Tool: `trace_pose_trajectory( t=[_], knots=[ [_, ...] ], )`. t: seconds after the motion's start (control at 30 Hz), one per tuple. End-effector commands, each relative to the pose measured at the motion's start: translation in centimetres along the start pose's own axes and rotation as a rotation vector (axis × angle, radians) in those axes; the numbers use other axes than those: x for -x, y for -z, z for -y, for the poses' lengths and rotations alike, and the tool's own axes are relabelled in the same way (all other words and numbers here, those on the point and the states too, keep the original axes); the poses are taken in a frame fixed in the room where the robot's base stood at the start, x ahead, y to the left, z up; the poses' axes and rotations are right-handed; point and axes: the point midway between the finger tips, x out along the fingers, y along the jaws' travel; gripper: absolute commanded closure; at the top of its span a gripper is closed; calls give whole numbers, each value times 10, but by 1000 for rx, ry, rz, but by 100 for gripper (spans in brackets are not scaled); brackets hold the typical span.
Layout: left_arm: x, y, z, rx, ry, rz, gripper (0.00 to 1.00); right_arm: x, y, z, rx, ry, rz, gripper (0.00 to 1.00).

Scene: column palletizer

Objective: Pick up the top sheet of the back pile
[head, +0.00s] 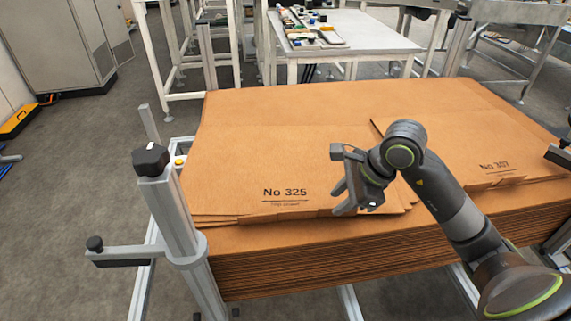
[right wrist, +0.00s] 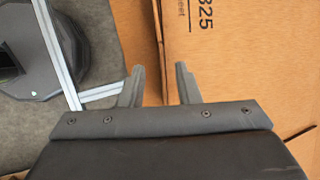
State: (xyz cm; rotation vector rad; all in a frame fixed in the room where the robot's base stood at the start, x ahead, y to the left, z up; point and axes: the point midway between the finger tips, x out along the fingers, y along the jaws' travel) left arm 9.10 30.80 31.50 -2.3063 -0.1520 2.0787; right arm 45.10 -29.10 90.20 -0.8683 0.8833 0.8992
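Brown cardboard sheets lie flat in a broad stack (head: 300,272). A top sheet printed "No 325" (head: 250,160) covers the left part, and one printed "No 307" (head: 460,120) lies at the right. I cannot tell which is the back pile. My right gripper (head: 340,201) is at the near edge of the "No 325" sheet, right of its print. In the right wrist view its fingers (right wrist: 160,68) are apart and point at the edge of that sheet (right wrist: 240,65). Nothing is visibly clamped. Whether the edge lies between the fingers is unclear. My left gripper is not in view.
A metal post with a black cap (head: 150,160) stands at the stack's near left corner. A black bracket (head: 560,154) juts in at the right. A grey table with small items (head: 370,45) stands behind the stack. Open floor (head: 60,200) lies left.

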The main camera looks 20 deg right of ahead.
Motion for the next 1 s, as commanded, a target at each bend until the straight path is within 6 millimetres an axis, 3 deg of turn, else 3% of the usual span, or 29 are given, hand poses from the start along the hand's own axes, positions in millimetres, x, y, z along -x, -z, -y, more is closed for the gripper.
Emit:
trace_pose_trajectory(
  t=[0.27,0.6,0.93,1.0],
  knots=[
    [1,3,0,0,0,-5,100,-13,0,0,-2,-2,2,70],
    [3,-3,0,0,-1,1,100,-52,1,2,-3,-2,2,70],
    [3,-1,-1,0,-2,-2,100,-58,1,2,0,0,-1,70],
    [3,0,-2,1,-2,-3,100,-58,1,2,0,0,-1,77]
  ],
)
